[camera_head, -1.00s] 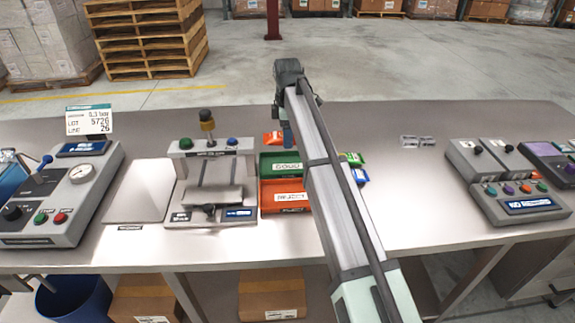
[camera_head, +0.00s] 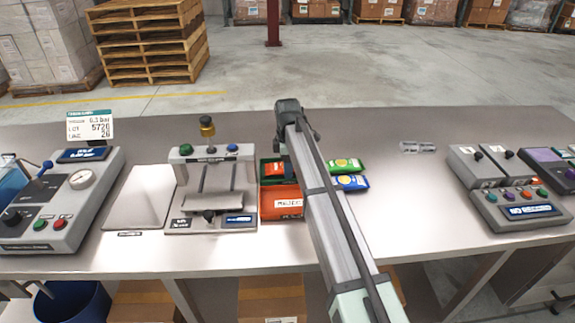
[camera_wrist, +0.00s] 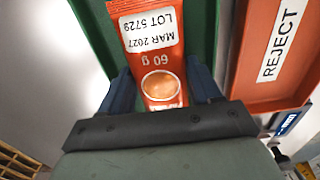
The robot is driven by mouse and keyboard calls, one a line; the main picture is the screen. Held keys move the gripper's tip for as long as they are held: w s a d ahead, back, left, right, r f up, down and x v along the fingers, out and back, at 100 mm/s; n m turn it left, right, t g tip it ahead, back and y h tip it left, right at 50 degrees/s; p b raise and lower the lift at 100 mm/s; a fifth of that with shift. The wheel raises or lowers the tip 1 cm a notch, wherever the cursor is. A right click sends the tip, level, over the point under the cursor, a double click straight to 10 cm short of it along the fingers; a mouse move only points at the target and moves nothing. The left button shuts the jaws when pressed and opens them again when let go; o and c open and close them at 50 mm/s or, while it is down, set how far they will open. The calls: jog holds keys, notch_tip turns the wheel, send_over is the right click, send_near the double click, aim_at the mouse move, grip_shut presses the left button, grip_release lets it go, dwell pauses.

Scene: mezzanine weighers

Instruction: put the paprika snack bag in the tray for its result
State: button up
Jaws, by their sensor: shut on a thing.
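My gripper (camera_wrist: 162,92) is shut on an orange snack bag (camera_wrist: 153,50), one finger on each side.
A green bag (camera_head: 346,165) and a blue bag (camera_head: 351,183) lie right of my arm. A weigher (camera_head: 210,190) stands left of the trays. A sign (camera_head: 90,126) reads LOT 5726. Control boxes (camera_head: 510,185) stand at the right. The table between them and the bags is mostly clear.

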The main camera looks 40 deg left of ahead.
jog(key=shift+f, duration=0.15)
jog(key=o, duration=1.1)
jog(key=shift+o, duration=0.2)
notch_tip(320, 180, up, 12)
jog(key=shift+r, duration=0.2)
